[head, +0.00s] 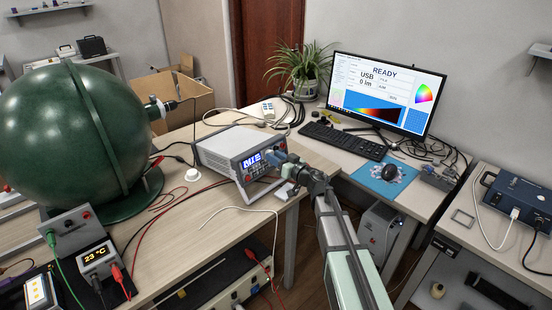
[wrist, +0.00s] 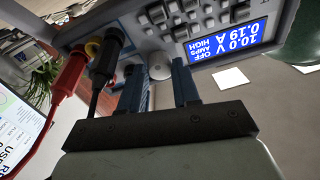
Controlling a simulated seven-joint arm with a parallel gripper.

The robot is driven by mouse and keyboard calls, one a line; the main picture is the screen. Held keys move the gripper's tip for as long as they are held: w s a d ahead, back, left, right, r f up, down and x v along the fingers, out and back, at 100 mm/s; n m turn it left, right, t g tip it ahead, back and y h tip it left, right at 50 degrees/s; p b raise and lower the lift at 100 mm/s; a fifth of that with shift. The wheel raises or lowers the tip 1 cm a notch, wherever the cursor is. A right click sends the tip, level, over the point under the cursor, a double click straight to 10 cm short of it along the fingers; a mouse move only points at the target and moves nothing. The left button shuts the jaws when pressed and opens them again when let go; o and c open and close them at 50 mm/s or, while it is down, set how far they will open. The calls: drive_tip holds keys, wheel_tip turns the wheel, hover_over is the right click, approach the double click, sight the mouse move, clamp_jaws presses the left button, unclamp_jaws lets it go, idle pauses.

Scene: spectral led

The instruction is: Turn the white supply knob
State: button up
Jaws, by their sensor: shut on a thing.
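The grey-white supply (head: 215,148) stands on the wooden table, its front panel facing my arm. In the wrist view its front (wrist: 205,22) is upside down. Its blue display (wrist: 232,38) reads 10.0 V, 0.19 A, OFF, AMPS HIGH. The white supply knob (wrist: 160,70) sits between the two blue fingers of my gripper (wrist: 160,82), which is shut on it. In the head view my gripper (head: 278,160) is at the right part of the supply's front and hides the knob.
A red plug (wrist: 72,72) and a black plug (wrist: 106,58) stick out beside my fingers. A large green sphere (head: 70,125) stands at left. A monitor (head: 385,95) shows READY, USB and 0 lm. A small white round piece (head: 193,174) lies on the table before the supply.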

drive_tip(key=shift+c, duration=0.5)
drive_tip(key=shift+n, duration=0.8)
drive_tip(key=o, duration=1.1)
drive_tip(key=shift+c, duration=0.2)
drive_tip(key=shift+d, duration=0.1)
drive_tip(key=v, duration=1.3)
drive_tip(key=shift+s+d, duration=0.2)
drive_tip(key=shift+d, duration=0.15)
